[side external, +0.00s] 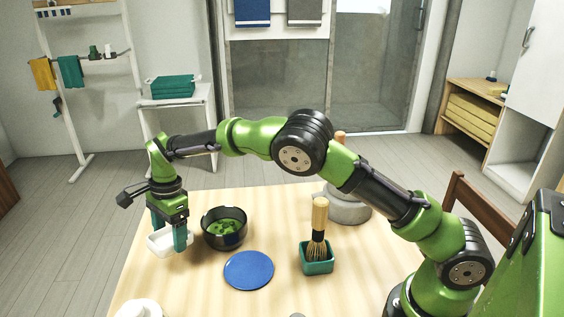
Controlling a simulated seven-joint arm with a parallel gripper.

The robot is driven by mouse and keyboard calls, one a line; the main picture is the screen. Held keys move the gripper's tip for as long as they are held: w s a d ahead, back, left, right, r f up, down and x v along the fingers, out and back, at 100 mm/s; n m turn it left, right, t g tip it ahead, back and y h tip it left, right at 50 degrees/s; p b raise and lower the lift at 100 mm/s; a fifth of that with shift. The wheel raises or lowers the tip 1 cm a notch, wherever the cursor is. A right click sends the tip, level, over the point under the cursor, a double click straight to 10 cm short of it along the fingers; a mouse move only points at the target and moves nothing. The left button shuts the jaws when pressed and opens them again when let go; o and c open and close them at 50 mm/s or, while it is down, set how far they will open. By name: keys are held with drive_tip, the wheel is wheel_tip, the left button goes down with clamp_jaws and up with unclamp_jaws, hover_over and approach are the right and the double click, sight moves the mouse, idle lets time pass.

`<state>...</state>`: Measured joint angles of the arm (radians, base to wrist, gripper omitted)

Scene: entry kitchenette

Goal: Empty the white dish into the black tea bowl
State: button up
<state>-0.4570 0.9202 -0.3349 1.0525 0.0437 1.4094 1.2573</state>
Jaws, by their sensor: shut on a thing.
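The white dish (160,246) is at the left edge of the table in the side external view. My gripper (170,238) points down and is shut on the dish, with one teal finger in front of it. The dish looks about level; whether it touches the table, and what it holds, I cannot tell. The black tea bowl (209,238) stands upright just right of the dish. Green pieces (226,227) lie inside the bowl.
A blue round plate (248,271) lies in front of the bowl. A bamboo whisk (318,240) stands in a teal square holder (317,264) to the right. A grey pot (347,208) is behind it. A white object (140,309) is at the near left. Bare table (205,290) lies at the front.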

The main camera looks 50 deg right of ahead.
drive_tip(key=shift+r, duration=3.05)
drive_tip(key=shift+d+f+n, duration=0.2)
drive_tip(key=shift+d+n, duration=0.05)
drive_tip(key=shift+n, duration=0.65)
drive_tip(key=s+d+n, duration=0.1)
drive_tip(key=d+f+n, duration=0.1)
drive_tip(key=n, duration=0.1)
drive_tip(key=shift+s+g, duration=0.35)
drive_tip(key=shift+g, duration=0.05)
drive_tip(key=s+d+r+n+h, duration=0.1)
drive_tip(key=s+d+r+n, duration=0.2)
drive_tip(key=s+d+n, duration=0.3)
drive_tip(key=s+d+r+n+g, duration=0.1)
drive_tip(key=s+d+r+n, duration=0.3)
drive_tip(key=s+d+n, duration=0.3)
drive_tip(key=s+d, duration=0.2)
drive_tip(key=d, duration=0.1)
drive_tip(key=shift+d+h, duration=0.25)
drive_tip(key=shift+h, duration=0.15)
